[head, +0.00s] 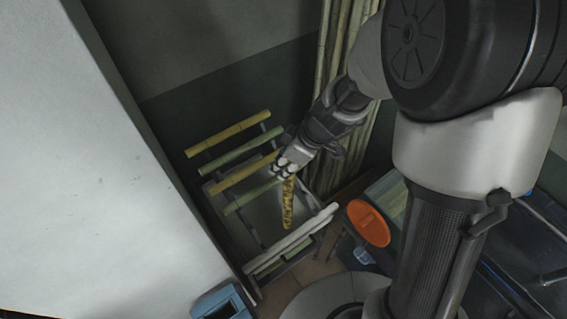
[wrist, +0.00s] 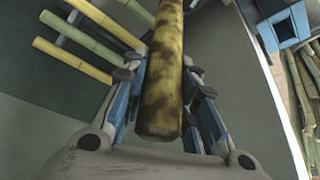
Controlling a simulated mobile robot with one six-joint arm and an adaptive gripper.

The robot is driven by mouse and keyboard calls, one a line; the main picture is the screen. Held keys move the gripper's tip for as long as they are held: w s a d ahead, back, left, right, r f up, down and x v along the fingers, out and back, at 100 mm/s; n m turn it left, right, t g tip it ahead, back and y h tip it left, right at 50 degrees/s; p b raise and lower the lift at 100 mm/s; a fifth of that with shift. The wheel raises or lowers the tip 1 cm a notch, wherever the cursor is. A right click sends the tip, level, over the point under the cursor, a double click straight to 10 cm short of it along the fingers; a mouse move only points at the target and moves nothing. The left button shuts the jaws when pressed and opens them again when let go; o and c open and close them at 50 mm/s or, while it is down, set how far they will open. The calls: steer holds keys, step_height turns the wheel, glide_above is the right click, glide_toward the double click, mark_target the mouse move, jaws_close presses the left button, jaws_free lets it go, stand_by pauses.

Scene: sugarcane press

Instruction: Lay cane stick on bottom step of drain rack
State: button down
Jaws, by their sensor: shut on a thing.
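My gripper (head: 285,168) is shut on a yellow cane stick (head: 288,205) with brown mottling. The stick hangs down from the fingers in the head view, in front of the drain rack. In the wrist view my gripper (wrist: 164,88) has a finger on each side of the cane stick (wrist: 162,80), which runs up out of the picture. The stepped drain rack (head: 215,206) stands below and to the left of my gripper. Yellow and green sticks lie across its upper steps. Pale bars and a green piece show at its low front end; I cannot tell exactly what lies there.
Tall canes (head: 332,40) lean in the corner behind my arm. A white block or wall (head: 90,150) fills the left. An orange round thing (head: 369,223) stands right of the rack. A blue box (head: 222,303) is at the bottom; sticks (wrist: 300,95) lie at the wrist view's right.

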steer(key=c, duration=1.3)
jaws_free()
steer(key=p+v, duration=0.3)
steer(key=v, duration=1)
steer(key=s+d+r+m+t+h, duration=0.1)
steer(key=s+d+r+m, duration=0.3)
steer(key=s, duration=0.4)
steer(key=s+d+r+m+t+h, duration=0.1)
steer(key=s+d+r+m+h, duration=0.2)
steer(key=s+m, duration=0.6)
step_height(320, 180, up, 3)
steer(key=shift+s+d+f+t, duration=0.15)
steer(key=shift+s+d+t, duration=0.15)
steer(key=shift+d, duration=0.1)
steer(key=shift+w+f+b, duration=0.1)
steer(key=shift+b, duration=0.2)
step_height(320, 180, down, 20)
steer(key=b, duration=2)
